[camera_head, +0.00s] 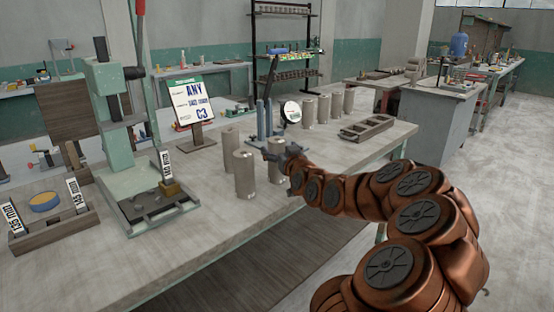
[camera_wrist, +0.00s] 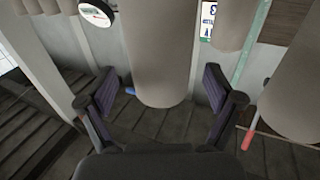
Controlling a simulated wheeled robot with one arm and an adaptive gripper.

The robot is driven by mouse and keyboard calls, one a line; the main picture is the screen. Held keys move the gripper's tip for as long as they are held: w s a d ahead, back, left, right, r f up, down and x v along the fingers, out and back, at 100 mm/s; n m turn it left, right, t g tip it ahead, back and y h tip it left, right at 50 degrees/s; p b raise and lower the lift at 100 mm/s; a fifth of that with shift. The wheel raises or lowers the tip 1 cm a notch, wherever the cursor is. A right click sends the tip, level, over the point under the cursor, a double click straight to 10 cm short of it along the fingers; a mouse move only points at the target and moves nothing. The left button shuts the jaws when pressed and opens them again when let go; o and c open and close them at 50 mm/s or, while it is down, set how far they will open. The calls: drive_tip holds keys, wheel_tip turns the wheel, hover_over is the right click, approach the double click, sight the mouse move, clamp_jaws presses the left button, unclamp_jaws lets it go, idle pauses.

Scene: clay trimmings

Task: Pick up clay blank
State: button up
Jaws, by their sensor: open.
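Several grey-brown clay blanks stand upright as cylinders on the workbench. In the head view, one clay blank (camera_head: 276,174) is at my gripper (camera_head: 279,150), which partly covers its upper part. Two other blanks, a front one (camera_head: 244,175) and one behind it (camera_head: 231,146), stand to its left. In the wrist view, my gripper (camera_wrist: 160,92) is open, with its two dark fingers apart. A clay blank (camera_wrist: 160,50) shows in line with the gap between them. I cannot tell whether the fingers touch it.
A row of more blanks (camera_head: 323,109) and a slotted wooden block (camera_head: 367,128) stand farther right. A round dial gauge (camera_head: 291,111) is behind my gripper. A sign (camera_head: 189,100) and a green press (camera_head: 112,110) stand left. The bench front edge is clear.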

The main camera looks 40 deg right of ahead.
drive_tip(key=shift+x, duration=0.9)
clamp_jaws()
